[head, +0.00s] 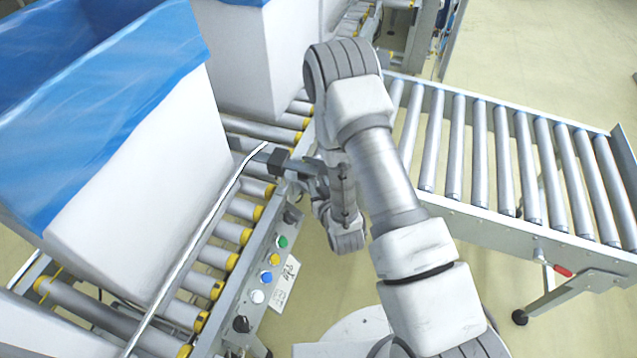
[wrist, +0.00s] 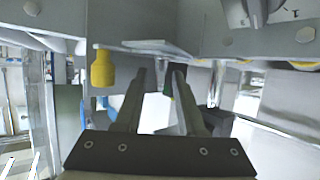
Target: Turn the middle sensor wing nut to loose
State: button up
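My gripper (wrist: 168,72) reaches forward in the wrist view, its two dark fingers apart with a narrow gap between the tips. I see nothing clearly held between them. In the head view, my gripper is beside the conveyor's side rail, partly hidden by my own arm. A dark block (head: 277,160) shows at the rail there; I cannot tell whether it is a sensor part. I cannot make out the middle sensor wing nut for sure in either view. A yellow knob-like piece (wrist: 102,69) hangs left of the fingers, apart from them.
A white box with a blue liner (head: 110,80) stands on the roller conveyor at left. A control panel with coloured buttons (head: 268,276) runs along the conveyor's near side. A second roller conveyor (head: 500,150) is at right.

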jog(key=shift+c, duration=0.3)
grip_shut()
jog(key=shift+w, duration=0.1)
jog(key=shift+d+n+g+y+b, duration=0.15)
jog(key=shift+n+g+y+b, duration=0.25)
jog(key=shift+n+y+b, duration=0.75)
jog(key=shift+w+r+n+g+y+b, duration=0.15)
jog(key=shift+n+g+y+b, duration=0.35)
jog(key=shift+n+g+y, duration=0.85)
jog(key=shift+n+t+y, duration=0.25)
jog(key=shift+n+y, duration=0.05)
jog(key=shift+y, duration=0.2)
jog(key=shift+o, duration=0.3)
grip_release()
